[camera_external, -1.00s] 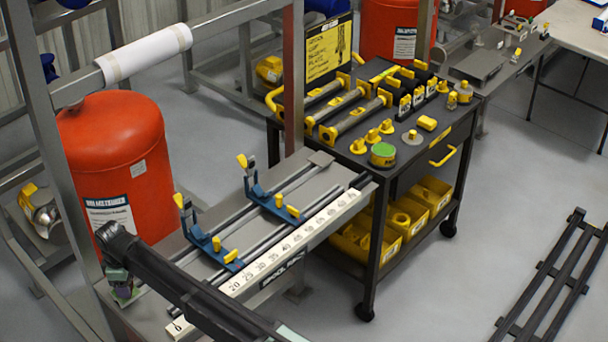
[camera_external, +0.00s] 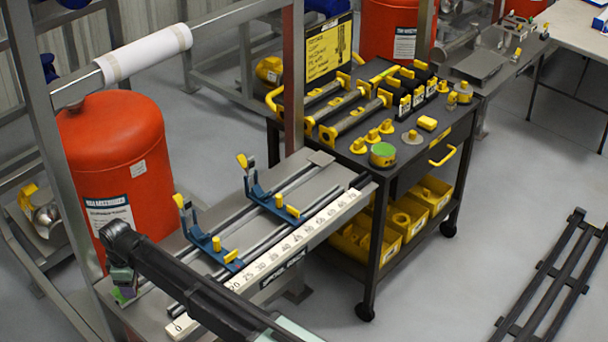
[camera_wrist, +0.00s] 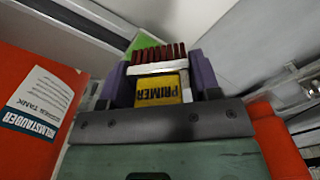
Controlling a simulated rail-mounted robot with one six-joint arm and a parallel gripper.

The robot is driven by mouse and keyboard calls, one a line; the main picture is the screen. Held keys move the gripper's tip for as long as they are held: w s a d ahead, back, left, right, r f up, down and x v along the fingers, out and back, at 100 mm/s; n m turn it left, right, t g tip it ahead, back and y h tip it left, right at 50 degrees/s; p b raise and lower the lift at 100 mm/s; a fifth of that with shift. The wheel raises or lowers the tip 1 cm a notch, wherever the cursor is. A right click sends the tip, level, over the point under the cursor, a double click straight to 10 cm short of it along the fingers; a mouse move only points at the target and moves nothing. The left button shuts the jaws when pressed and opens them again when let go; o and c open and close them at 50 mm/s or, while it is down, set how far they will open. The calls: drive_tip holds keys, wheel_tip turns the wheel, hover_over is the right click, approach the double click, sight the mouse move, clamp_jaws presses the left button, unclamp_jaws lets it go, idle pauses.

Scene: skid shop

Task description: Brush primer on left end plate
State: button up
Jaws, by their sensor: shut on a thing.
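My gripper (camera_wrist: 163,76), with purple fingers, is shut on a yellow brush (camera_wrist: 158,91) marked PRIMER. The brush has a white band and dark red bristles that point away from my wrist. In the external view my gripper (camera_external: 122,284) is low at the left end of the grey bench, mostly behind my arm. A bright green surface (camera_wrist: 142,42) shows just beyond the bristles, beside a grey surface. I cannot tell whether the bristles touch it, or whether it is the left end plate.
An orange tank (camera_external: 115,160) stands behind the bench's left end and also fills the left of the wrist view (camera_wrist: 35,75). Two blue clamps (camera_external: 205,240) with yellow handles and a white ruler (camera_external: 290,247) are on the bench. A black cart (camera_external: 395,165) holds yellow parts to the right.

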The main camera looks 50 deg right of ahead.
drive_tip(key=shift+r+p, duration=1)
drive_tip(key=shift+r, duration=0.55)
wheel_tip(320, 180, up, 3)
drive_tip(key=p, duration=0.3)
drive_tip(key=shift+r, duration=0.15)
